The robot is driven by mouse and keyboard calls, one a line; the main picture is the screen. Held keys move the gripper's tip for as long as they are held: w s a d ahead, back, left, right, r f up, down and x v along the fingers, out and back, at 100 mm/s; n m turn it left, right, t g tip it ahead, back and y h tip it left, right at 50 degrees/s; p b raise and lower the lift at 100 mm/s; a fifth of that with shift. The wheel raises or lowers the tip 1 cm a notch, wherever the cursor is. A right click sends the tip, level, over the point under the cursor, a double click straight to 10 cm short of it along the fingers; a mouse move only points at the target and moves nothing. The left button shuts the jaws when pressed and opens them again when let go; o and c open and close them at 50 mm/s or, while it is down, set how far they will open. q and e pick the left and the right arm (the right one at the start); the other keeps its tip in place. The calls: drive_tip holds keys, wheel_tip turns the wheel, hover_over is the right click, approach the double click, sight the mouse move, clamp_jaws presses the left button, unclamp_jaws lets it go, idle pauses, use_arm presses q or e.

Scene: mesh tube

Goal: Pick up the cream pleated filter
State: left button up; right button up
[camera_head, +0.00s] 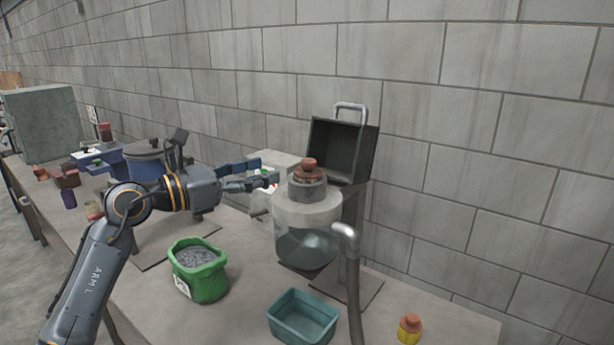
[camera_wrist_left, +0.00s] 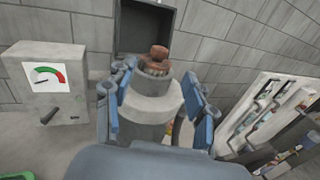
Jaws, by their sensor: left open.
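A pale, off-white cylinder (camera_head: 306,212) stands upright over a clear rounded glass vessel (camera_head: 305,250). A grey collar and a reddish-brown knob (camera_head: 309,165) top it. It also shows in the left wrist view (camera_wrist_left: 150,108). I cannot make out pleats on it, so I cannot tell whether it is the cream filter. My left gripper (camera_head: 270,177) is open and empty, pointing at the collar from the left. In the left wrist view its blue fingers (camera_wrist_left: 158,82) appear on either side of the cylinder's top. My right gripper is not in view.
A dark open box (camera_head: 345,148) stands behind the cylinder, near the wall. A grey bent pipe (camera_head: 352,285) rises in front. A green gravel bag (camera_head: 199,270), a teal bin (camera_head: 303,318) and a yellow bottle (camera_head: 409,330) stand nearby. A gauge box (camera_wrist_left: 58,85) is at left.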

sight(302, 163)
use_arm(q)
drive_tip(key=p+x, duration=0.1)
drive_tip(key=x, duration=0.3)
drive_tip(key=shift+w+d, duration=0.15)
drive_tip(key=shift+d, duration=0.25)
drive_tip(key=shift+w+d+r+p, duration=0.1)
drive_tip(key=shift+d+p, duration=0.05)
drive_tip(key=shift+p, duration=0.2)
drive_tip(key=p+x, duration=0.2)
drive_tip(key=x, duration=0.2)
drive_tip(key=shift+w+d+p, duration=0.15)
drive_tip(key=shift+p, duration=0.25)
drive_tip(key=shift+w+d+f, duration=0.15)
drive_tip(key=shift+d+f, duration=0.05)
drive_tip(key=shift+f, duration=0.1)
drive_tip(key=shift+a, duration=0.15)
drive_tip(key=c, duration=0.5)
clamp_jaws()
